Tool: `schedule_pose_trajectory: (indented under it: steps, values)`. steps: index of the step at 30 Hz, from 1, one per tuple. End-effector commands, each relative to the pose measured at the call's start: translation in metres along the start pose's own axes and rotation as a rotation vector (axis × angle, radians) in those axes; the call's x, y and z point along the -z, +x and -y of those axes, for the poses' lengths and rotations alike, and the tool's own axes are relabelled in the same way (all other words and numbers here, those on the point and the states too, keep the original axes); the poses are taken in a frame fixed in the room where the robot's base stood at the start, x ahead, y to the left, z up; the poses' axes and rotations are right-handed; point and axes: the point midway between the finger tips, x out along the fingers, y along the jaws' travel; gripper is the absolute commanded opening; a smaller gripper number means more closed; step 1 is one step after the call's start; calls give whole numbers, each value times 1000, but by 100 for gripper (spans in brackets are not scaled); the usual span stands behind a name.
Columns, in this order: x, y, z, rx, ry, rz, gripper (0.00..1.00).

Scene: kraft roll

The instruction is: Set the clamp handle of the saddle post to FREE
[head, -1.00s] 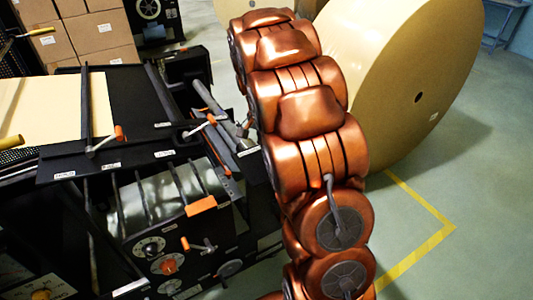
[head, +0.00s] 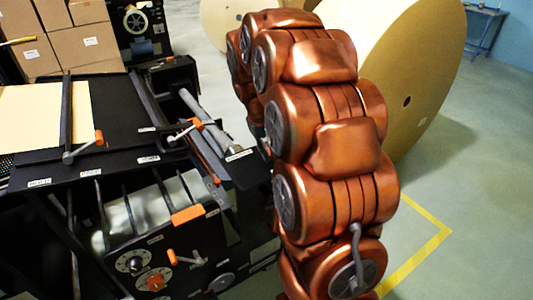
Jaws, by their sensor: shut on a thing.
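A black machine (head: 115,175) fills the left side of the head view. A lever with a grey arm and orange tip (head: 98,138) sits on a slim bar near its top front edge. A second orange-tipped lever (head: 194,123) sits further right, beside a grey tube. I cannot tell which of them is the saddle post's clamp handle, and the small labels are unreadable. My copper arm crosses the middle of the picture. My gripper does not show; the arm's links hide the area beyond it.
A large kraft roll (head: 430,70) stands on the floor behind my arm, right of centre. Cardboard boxes (head: 60,40) are stacked at the back left. An orange block (head: 188,215) and several knobs are on the machine's front. Green floor with yellow tape (head: 425,247) is open at right.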

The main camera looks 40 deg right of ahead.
Motion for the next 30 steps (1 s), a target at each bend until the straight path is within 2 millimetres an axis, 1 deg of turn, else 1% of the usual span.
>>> schedule_pose_trajectory:
  steps: [3, 10, 26, 27, 30]
  values:
    - [1, -1, -2, 0, -59, -17, 0]
    - [1, -1, -5, -2, -132, -33, 0]
    - [1, -1, -6, -3, -154, -38, 0]
    - [1, -1, -7, -3, -154, -38, 21]
    - [1, -1, -7, -2, -153, -37, 32]
